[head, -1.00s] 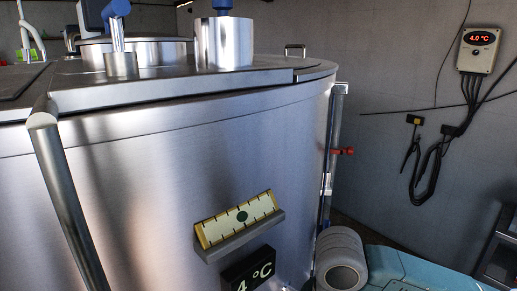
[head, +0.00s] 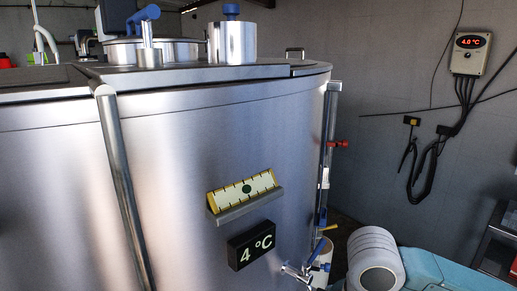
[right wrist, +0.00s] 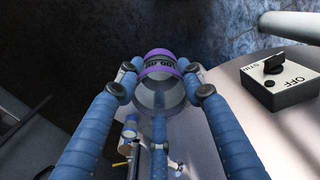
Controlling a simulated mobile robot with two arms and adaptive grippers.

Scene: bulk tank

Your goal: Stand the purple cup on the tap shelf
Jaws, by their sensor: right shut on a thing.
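The purple cup (right wrist: 160,69) shows in the right wrist view, with a purple band with dark lettering and a clear, see-through body. My right gripper (right wrist: 162,84) is shut on it, with a blue padded finger on each side. A metal tap (head: 296,271) with a blue handle is low on the tank's right side in the head view, cut by the lower edge. I cannot make out the tap shelf clearly in either view. The head view shows neither of my grippers nor the cup.
The steel tank (head: 190,150) fills most of the head view. A ledge (head: 240,209) with a yellow scale and a 4 °C sign (head: 251,245) are on its front. A switch box (right wrist: 284,80) is at right in the wrist view.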

